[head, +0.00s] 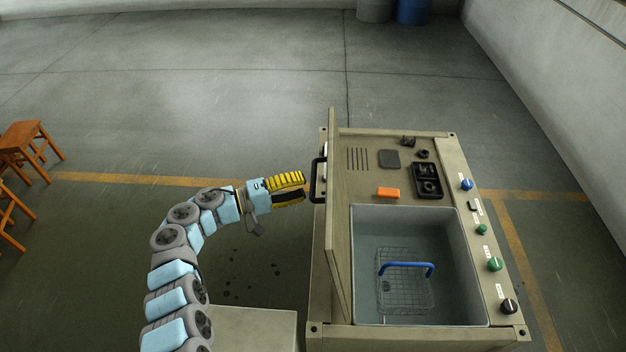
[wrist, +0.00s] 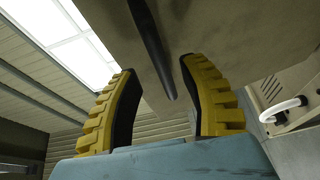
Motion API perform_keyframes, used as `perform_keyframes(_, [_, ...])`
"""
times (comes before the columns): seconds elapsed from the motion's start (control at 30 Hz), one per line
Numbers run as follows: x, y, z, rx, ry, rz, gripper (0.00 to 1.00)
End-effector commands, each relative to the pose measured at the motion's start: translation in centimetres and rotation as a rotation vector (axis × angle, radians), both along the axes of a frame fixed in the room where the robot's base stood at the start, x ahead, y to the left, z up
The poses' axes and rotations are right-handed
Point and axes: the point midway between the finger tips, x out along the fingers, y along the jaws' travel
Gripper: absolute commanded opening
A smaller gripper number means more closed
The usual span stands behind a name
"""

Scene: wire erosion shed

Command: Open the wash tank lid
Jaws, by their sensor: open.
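The wash tank (head: 412,225) is a grey basin in a beige bench, uncovered, so its inside shows. Its lid (head: 339,260) stands about upright along the tank's left side, nearly edge-on in the head view. A black bar handle (head: 316,181) is on the lid's outer, left face. My gripper (head: 303,187) is open just left of the handle. In the wrist view the dark handle (wrist: 152,45) runs between the spread yellow fingers, with the lid's face (wrist: 225,30) behind it. Whether a finger touches the handle cannot be told.
A wire basket (head: 405,288) with a blue handle sits in the tank. An orange block (head: 388,192) and a black tray (head: 427,181) lie on the bench top. Knobs (head: 495,265) line its right edge. Wooden stools (head: 22,145) stand far left.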

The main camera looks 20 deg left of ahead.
Motion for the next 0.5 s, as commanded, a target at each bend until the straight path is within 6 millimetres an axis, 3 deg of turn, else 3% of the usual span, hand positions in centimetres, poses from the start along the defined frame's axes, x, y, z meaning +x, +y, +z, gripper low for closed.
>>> perform_keyframes(0.2, [1.8,-2.1,-0.1,-0.002,0.004,0.000,0.43])
perform_keyframes(0.5, [2.6,-2.9,-0.2,0.000,0.001,0.002,0.43])
